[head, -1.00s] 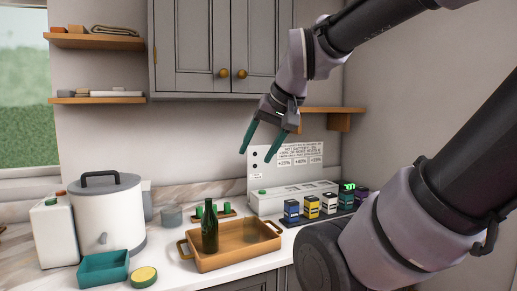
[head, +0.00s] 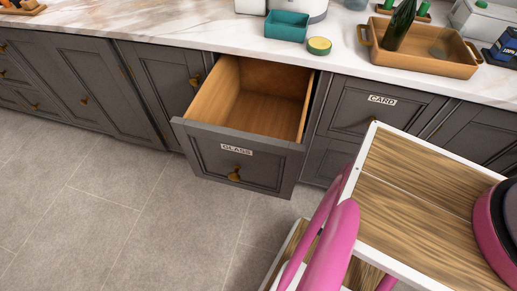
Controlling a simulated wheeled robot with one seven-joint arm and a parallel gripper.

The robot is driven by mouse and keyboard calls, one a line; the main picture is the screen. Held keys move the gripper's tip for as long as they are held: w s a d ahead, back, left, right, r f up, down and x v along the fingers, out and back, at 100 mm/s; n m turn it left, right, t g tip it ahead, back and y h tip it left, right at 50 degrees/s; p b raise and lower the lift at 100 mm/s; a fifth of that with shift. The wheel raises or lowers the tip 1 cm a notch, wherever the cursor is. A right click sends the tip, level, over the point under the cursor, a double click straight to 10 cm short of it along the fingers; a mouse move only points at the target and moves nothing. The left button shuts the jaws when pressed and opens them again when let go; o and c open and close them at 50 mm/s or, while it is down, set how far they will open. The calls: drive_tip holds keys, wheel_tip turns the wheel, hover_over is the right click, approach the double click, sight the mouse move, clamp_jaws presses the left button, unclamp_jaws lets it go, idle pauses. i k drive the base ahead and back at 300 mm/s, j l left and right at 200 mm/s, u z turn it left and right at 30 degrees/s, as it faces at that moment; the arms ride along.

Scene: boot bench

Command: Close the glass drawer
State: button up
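The glass drawer (head: 236,161) is in the middle of the head view, below the counter. It is pulled well out and its wooden inside looks empty. Its grey front carries a white "GLASS" label (head: 236,149) and a brass knob (head: 234,174). My gripper is not in view now, so its place relative to the drawer does not show.
A wooden-topped cart with white edges and pink parts (head: 425,190) stands at the right, close to the drawer's front corner. A shut "CARD" drawer (head: 375,108) is to the right. The tray with a bottle (head: 450,62) stands on the counter. Tiled floor (head: 110,215) is clear at left.

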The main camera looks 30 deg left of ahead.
sight(243, 128)
drive_tip(key=z, duration=0.85)
drive_tip(key=k+z, duration=0.1)
drive_tip(key=z, duration=0.35)
drive_tip(key=l+z, duration=0.1)
drive_tip(key=z, duration=0.75)
drive_tip(key=l+z, duration=0.1)
drive_tip(key=z, duration=0.35)
drive_tip(key=l+z, duration=0.1)
drive_tip(key=z, duration=0.35)
drive_tip(key=u, duration=0.55)
drive_tip(key=k+u, duration=0.1)
drive_tip(key=u, duration=1.05)
drive_tip(key=k+u, duration=0.1)
drive_tip(key=u, duration=0.5)
drive_tip(key=j+u, duration=0.15)
drive_tip(key=u, duration=1)
drive_tip(key=j+u, duration=0.2)
drive_tip(key=u, duration=0.35)
drive_tip(key=j+u, duration=0.1)
drive_tip(key=u, duration=0.45)
drive_tip(key=k+l+z, duration=0.2)
drive_tip(key=l+z, duration=0.2)
